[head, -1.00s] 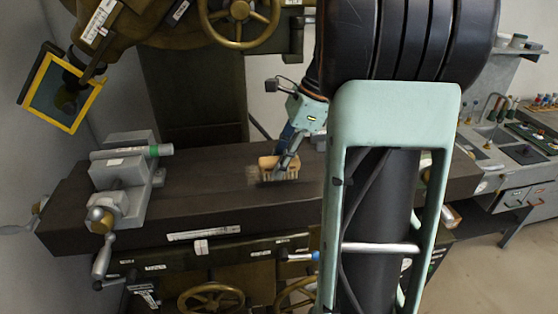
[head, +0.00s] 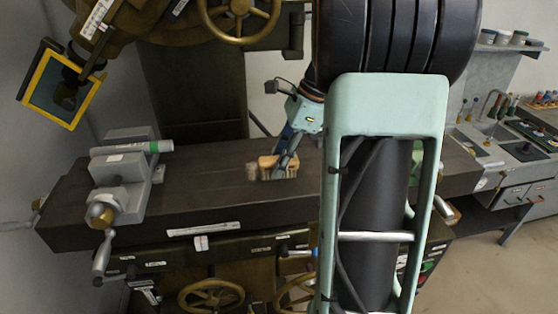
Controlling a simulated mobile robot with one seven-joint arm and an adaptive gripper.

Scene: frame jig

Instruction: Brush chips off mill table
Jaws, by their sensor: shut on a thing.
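A wooden brush (head: 266,163) with pale bristles is in my gripper (head: 284,158), over the middle of the dark mill table (head: 205,190). My gripper is shut on the brush and comes down from the upper right. The bristles are at or very near the table surface; I cannot tell if they touch. A small light brown patch (head: 251,173), perhaps chips, shows at the left end of the brush. My arm hides part of the table's right side.
A grey vise (head: 122,180) with a handle stands on the table's left end. Brass handwheels (head: 240,12) are above and below. The table between vise and brush is bare.

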